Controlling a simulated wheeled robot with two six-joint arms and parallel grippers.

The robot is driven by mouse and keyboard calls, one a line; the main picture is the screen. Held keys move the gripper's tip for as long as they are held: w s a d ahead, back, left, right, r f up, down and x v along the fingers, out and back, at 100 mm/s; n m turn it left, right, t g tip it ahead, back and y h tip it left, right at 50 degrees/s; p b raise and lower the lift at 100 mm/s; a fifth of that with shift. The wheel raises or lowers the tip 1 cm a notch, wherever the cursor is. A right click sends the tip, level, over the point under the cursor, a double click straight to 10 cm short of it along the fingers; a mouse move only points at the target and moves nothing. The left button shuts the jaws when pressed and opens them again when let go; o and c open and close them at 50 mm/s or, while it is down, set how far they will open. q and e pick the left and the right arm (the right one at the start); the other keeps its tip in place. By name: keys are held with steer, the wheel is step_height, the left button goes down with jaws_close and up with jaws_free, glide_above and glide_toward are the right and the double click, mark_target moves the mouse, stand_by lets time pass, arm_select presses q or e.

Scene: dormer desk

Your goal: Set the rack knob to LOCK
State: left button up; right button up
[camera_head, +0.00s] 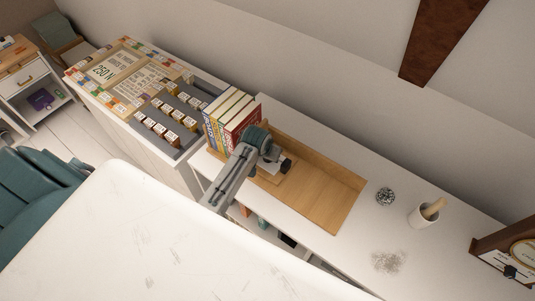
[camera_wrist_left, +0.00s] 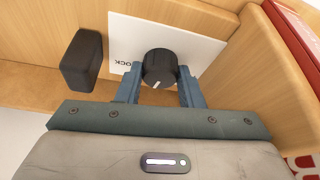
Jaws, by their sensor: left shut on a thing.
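The black round knob (camera_wrist_left: 159,68) sits on a white plate (camera_wrist_left: 124,42) on the wooden rack (camera_head: 335,200). In the left wrist view, its white pointer line faces down toward my gripper's palm. The word LOCK is printed upside down on the plate, left of the knob. My left gripper (camera_wrist_left: 160,88) has a finger on each side of the knob and is shut on it. In the head view my left gripper (camera_head: 271,153) reaches over the rack's left part and hides the knob. My right gripper is not in view.
A dark block (camera_wrist_left: 83,60) stands left of the plate. Upright books (camera_head: 228,115) stand at the rack's left end. A metal mesh ball (camera_head: 385,197), a white mortar (camera_head: 424,216) with a pestle, and a pile of small bits (camera_head: 388,262) lie to the right.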

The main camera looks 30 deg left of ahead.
arm_select(q)
steer(key=o, duration=1)
steer(key=shift+r, duration=0.1)
steer(key=b+v, duration=0.2)
steer(key=v, duration=0.8)
steer(key=shift+s+r+b, duration=0.2)
steer(key=shift+r+b, duration=0.1)
steer(key=shift+b, duration=0.1)
